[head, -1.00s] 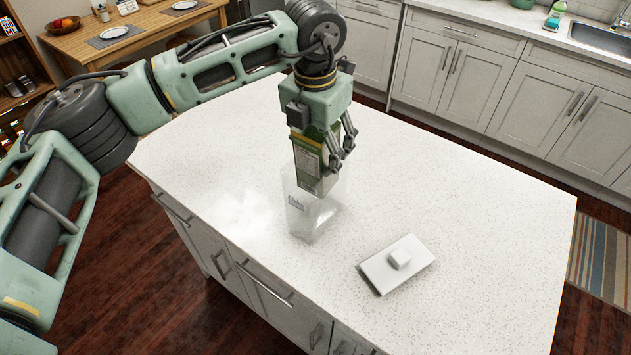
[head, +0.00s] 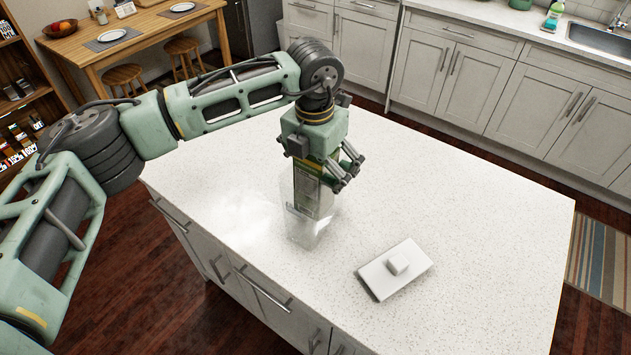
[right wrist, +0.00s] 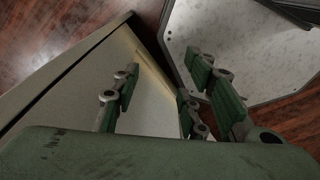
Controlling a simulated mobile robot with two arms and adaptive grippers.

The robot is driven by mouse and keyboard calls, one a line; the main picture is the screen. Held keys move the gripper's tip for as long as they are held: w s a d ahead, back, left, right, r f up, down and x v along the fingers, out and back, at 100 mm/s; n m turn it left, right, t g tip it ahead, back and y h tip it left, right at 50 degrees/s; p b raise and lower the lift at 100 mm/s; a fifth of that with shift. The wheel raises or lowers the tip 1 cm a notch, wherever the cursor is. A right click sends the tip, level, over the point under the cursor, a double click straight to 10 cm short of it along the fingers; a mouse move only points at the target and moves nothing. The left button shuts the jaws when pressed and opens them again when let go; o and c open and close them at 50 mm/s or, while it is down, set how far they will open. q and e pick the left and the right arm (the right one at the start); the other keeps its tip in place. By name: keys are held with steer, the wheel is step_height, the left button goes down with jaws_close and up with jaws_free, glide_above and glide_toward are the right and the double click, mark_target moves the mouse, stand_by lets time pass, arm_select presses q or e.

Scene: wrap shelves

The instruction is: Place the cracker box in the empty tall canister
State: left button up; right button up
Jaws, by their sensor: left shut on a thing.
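The cracker box (head: 307,190), green and pale, is upright in my left gripper (head: 330,178) in the head view. My left gripper is shut on its upper part and covers the top. The clear tall canister (head: 303,232) stands on the white counter directly below the gripper. The lower part of the box appears to be inside the canister, though the clear walls make its depth hard to judge. My right gripper (right wrist: 165,98) shows in the right wrist view with its fingers apart and nothing between them.
A white square lid with a knob (head: 395,269) lies on the counter (head: 470,215) to the right of the canister. The counter's right side is clear. A wooden table (head: 150,28) and cabinets (head: 445,70) stand farther back.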

arm_select(q)
steer(key=r+b, duration=0.2)
steer(key=r, duration=0.5)
steer(key=shift+a+r, duration=0.15)
steer(key=shift+a, duration=0.05)
steer(key=shift+s+r, duration=0.1)
steer(key=shift+r, duration=0.25)
steer(key=shift+w+r, duration=0.15)
steer(key=shift+w, duration=0.05)
steer(key=shift+s, duration=0.1)
